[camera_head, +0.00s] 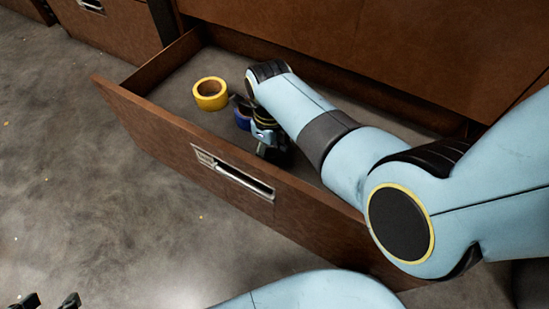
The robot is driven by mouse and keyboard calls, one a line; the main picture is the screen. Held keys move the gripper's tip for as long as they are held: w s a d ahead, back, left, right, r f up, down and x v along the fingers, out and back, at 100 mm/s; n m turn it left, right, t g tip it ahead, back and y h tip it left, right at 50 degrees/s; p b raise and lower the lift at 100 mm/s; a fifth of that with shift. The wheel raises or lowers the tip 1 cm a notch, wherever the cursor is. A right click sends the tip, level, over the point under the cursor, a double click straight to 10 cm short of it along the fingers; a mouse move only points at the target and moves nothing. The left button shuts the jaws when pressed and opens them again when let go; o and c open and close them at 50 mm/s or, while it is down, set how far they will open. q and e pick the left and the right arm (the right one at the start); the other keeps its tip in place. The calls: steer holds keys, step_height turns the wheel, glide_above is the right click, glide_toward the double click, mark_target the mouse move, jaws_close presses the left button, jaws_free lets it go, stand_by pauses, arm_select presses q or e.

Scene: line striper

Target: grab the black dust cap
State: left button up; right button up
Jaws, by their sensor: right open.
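An open brown drawer (150,118) holds a yellow tape roll (210,93) and a blue roll-like thing (242,113). My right gripper (270,152) is open and points down inside the drawer, close to the front wall and just right of the blue thing. I cannot make out the black dust cap; dark gripper parts and my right arm cover that part of the drawer. Two dark fingertips of my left gripper (49,301) show apart at the bottom left edge, away from the drawer, with nothing seen between them.
The drawer front has a metal handle (233,174). Brown cabinet fronts (400,45) rise behind the drawer. The drawer's right part is hidden by my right arm. The grey floor (90,200) at the left is clear apart from small specks.

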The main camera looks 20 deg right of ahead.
arm_select(q)
steer(key=shift+d+f+t, duration=0.15)
steer(key=shift+f+t, duration=0.15)
arm_select(e)
steer(key=shift+f, duration=0.2)
steer(key=shift+c, duration=0.3)
steer(key=c, duration=0.8)
arm_select(q)
steer(key=shift+r, duration=0.1)
